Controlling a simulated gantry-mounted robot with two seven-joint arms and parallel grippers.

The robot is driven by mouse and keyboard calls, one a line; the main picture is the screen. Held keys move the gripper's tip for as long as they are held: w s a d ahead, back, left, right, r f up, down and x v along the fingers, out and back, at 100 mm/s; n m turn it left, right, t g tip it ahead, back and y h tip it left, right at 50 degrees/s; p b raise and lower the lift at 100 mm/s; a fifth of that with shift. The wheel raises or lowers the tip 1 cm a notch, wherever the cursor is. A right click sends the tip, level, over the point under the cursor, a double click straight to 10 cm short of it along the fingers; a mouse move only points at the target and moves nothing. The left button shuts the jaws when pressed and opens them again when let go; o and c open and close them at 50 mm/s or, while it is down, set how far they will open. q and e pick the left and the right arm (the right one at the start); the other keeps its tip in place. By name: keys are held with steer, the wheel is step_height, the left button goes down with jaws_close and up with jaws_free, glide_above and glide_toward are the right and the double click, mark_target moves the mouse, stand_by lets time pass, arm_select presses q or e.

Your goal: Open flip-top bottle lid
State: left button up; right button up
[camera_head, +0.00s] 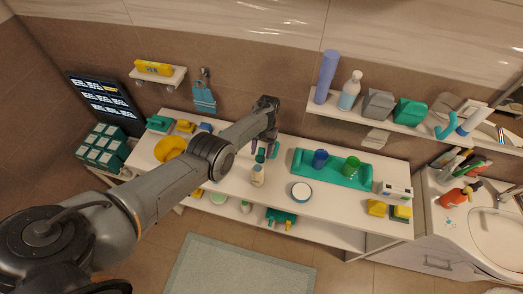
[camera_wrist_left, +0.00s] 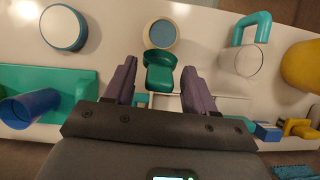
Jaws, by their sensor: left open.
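A cream bottle (camera_head: 257,176) stands upright on the white table, with its teal lid (camera_head: 260,156) at the top, on the far side. In the left wrist view I look down on the bottle's round cream-rimmed top (camera_wrist_left: 162,35). The teal lid (camera_wrist_left: 160,72) is tipped off that top toward my gripper, and the top shows uncovered. My left gripper (camera_head: 264,151) is open, just behind and above the bottle. In the left wrist view the left gripper (camera_wrist_left: 159,68) has its fingers on either side of the lid; I cannot tell whether they touch it. My right gripper is not in view.
A round white-topped jar (camera_head: 301,192) stands to the right. A teal tray (camera_head: 304,171) holds a blue cup (camera_head: 320,158) and a green cup (camera_head: 351,166). A yellow ring-shaped thing (camera_head: 170,149) lies at left.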

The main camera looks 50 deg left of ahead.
arm_select(q)
steer(key=v, duration=1)
steer(key=shift+r, duration=0.25)
steer(key=shift+w+a, duration=0.1)
